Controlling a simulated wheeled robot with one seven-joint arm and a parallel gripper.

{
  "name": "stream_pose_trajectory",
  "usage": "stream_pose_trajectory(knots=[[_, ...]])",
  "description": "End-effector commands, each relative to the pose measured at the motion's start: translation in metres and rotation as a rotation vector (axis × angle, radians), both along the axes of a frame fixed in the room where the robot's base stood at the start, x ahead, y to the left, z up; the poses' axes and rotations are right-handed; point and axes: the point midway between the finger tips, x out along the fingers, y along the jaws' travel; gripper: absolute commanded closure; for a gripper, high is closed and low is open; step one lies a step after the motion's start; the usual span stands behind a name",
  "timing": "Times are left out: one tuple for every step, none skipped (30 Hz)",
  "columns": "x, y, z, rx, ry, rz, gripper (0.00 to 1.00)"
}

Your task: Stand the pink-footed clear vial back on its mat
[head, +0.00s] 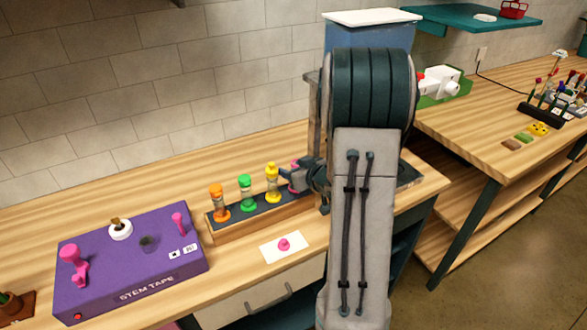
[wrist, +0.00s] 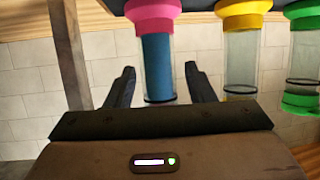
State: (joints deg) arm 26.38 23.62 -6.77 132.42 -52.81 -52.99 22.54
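In the wrist view, which looks upside down, a vial with a pink foot (wrist: 153,8) stands between my gripper's (wrist: 160,75) two dark fingers. Its tube looks blue inside, unlike the clear neighbours. A gap shows on each side, so the gripper looks open around it. In the head view my gripper (head: 292,179) is at the right end of the rack, and the pink vial (head: 294,166) is mostly hidden behind it. A small white mat (head: 268,255) lies in front of the rack, with a pink shape (head: 284,244) on it; I cannot tell if it is flat.
The wooden rack (head: 240,232) also holds an orange vial (head: 217,202), a green vial (head: 245,193) and a yellow vial (head: 272,183). A purple stem tape box (head: 130,265) stands to the left. A blue bin (head: 340,38) stands behind my arm. Bare bench shows around the mat.

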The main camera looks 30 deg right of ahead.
Motion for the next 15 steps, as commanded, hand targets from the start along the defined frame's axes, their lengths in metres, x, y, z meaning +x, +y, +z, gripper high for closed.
stream_pose_trajectory(knots=[[0.000, 0.000, 0.000, 0.000, 0.000, 0.000, 0.51], [0.000, 0.000, 0.000, 0.000, 0.000, 0.000, 0.51], [0.000, 0.000, 0.001, 0.000, 0.000, 0.000, 0.51], [0.000, 0.000, 0.002, 0.000, 0.000, 0.000, 0.51], [0.000, 0.000, 0.003, 0.000, 0.000, 0.000, 0.51], [0.000, 0.000, 0.005, 0.000, 0.000, 0.000, 0.51], [-0.001, 0.000, 0.006, 0.000, -0.001, -0.001, 0.51], [-0.005, -0.001, 0.006, -0.001, -0.001, -0.002, 0.51], [-0.009, -0.003, 0.008, -0.002, -0.002, -0.002, 0.51], [-0.014, -0.004, 0.010, -0.002, -0.002, -0.002, 0.51], [-0.018, -0.004, 0.011, -0.001, -0.002, -0.004, 0.51], [-0.025, -0.005, 0.014, -0.002, -0.002, -0.002, 0.51], [-0.030, -0.006, 0.016, -0.001, -0.002, -0.004, 0.51], [-0.036, -0.007, 0.019, -0.002, -0.002, -0.004, 0.51], [-0.043, -0.009, 0.022, -0.002, -0.003, -0.004, 0.51]])
